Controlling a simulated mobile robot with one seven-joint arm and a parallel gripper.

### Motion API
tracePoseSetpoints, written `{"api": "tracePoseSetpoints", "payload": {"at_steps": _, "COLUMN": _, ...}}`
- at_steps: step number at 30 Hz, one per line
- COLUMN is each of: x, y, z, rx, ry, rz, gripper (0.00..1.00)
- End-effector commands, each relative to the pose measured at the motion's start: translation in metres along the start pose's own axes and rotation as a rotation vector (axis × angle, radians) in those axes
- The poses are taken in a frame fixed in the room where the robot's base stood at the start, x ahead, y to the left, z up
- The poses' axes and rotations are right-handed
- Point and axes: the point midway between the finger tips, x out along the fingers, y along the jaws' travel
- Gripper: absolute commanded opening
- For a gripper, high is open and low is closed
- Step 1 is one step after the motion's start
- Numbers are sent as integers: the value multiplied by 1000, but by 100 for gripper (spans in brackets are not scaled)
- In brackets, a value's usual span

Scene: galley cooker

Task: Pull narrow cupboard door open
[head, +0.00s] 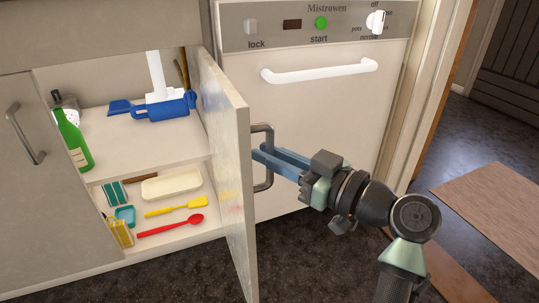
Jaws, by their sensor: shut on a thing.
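The narrow cupboard door (228,165) stands open, swung out toward me, with its edge facing the camera. Its dark metal bar handle (268,180) is on the door's right-hand face. My gripper (258,155) reaches in from the right with its blue fingers at the handle. The fingers are shut on the handle; the fingertips are partly hidden by the handle and door edge. The cupboard's inside shows left of the door, with an upper shelf (105,150) and a floor (195,236).
A green bottle (72,142) and blue items (165,108) stand on the shelf. Below lie a cream tray (171,186), a yellow spatula (176,207) and a red spoon (170,226). The dishwasher (320,125) with a white handle is behind my gripper. A closed cupboard door (45,190) is at left.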

Motion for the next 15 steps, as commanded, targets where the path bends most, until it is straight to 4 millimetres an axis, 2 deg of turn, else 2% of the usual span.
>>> {"api": "tracePoseSetpoints", "payload": {"at_steps": 4, "x": 5, "y": -2, "z": -1, "rx": 0, "ry": -1, "rz": -4, "gripper": 0}}
{"api": "tracePoseSetpoints", "payload": {"at_steps": 5, "x": 5, "y": -2, "z": -1, "rx": 0, "ry": -1, "rz": -4, "gripper": 23}}
{"api": "tracePoseSetpoints", "payload": {"at_steps": 9, "x": 3, "y": -1, "z": 0, "rx": 0, "ry": -1, "rz": -2, "gripper": 47}}
{"api": "tracePoseSetpoints", "payload": {"at_steps": 15, "x": 2, "y": -1, "z": 0, "rx": 0, "ry": -1, "rz": -1, "gripper": 47}}
